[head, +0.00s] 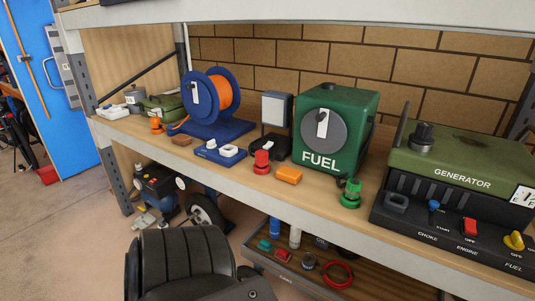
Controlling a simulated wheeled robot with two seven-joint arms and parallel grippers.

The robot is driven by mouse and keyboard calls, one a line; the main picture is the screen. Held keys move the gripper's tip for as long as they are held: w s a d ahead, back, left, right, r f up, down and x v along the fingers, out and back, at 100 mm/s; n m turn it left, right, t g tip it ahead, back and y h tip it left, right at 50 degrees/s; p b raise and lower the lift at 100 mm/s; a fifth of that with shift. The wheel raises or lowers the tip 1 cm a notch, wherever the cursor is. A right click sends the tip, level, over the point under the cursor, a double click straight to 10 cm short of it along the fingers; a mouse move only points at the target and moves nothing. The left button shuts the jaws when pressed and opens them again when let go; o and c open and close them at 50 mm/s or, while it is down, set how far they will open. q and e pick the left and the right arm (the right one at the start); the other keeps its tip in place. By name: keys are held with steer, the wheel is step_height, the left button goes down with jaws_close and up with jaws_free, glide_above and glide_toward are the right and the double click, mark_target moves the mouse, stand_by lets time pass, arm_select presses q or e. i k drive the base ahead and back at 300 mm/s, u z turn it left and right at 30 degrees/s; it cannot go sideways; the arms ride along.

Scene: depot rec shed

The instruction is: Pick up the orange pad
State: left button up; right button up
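The orange pad (288,175) is a small flat block with rounded edges. It lies on the wooden shelf (228,185) near its front edge, in front of the green fuel box (362,105). A red knob-like fitting (262,162) stands close to its left, apart from it. Nothing covers the pad. I see neither of my grippers. A black ribbed shape fills the bottom left of the view, and I cannot tell what it is.
A green fitting (350,194) stands right of the pad, and the generator (462,180) fills the shelf's right end. A blue reel (211,95) and a blue block with white parts (219,152) stand to the left. A lower tray (360,283) holds small parts. An upper shelf runs overhead.

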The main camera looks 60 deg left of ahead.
mark_target(288, 175)
steer(key=u, duration=0.3)
steer(key=i, duration=0.35)
steer(key=u, duration=1.75)
